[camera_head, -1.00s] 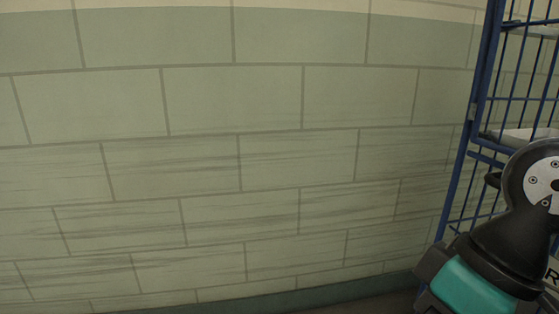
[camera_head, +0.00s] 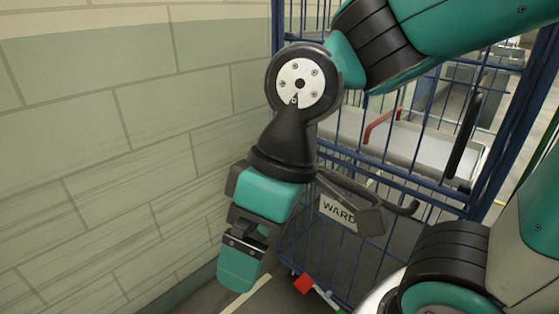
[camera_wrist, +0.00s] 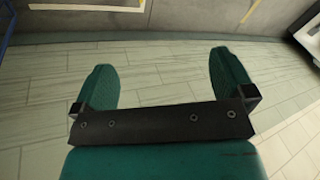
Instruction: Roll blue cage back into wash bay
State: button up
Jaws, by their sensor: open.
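The blue cage (camera_head: 512,125) is a tall trolley of blue wire mesh, standing behind my arm in the head view. It carries a "WARD" sign (camera_head: 338,213) on its near side and a pale shelf (camera_head: 410,143) inside. My arm hides part of its mesh. My gripper (camera_head: 240,268) points down in front of the cage's lower left, close to the wall; I cannot tell whether it touches the cage. The wrist view shows my gripper (camera_wrist: 163,72) open, its two green fingers wide apart with nothing between them. The wash bay cannot be made out.
A pale green tiled wall (camera_head: 120,170) runs along the left. A red piece (camera_head: 303,284) shows low by the cage, and a pale floor line (camera_head: 245,295) lies beside it. Open floor shows behind the cage at upper right.

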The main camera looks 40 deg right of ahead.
aim_at(330, 250)
jog(key=u, duration=0.05)
jog(key=k, duration=0.5)
jog(key=z, duration=1)
jog(key=i, duration=0.7)
jog(key=u, duration=1.15)
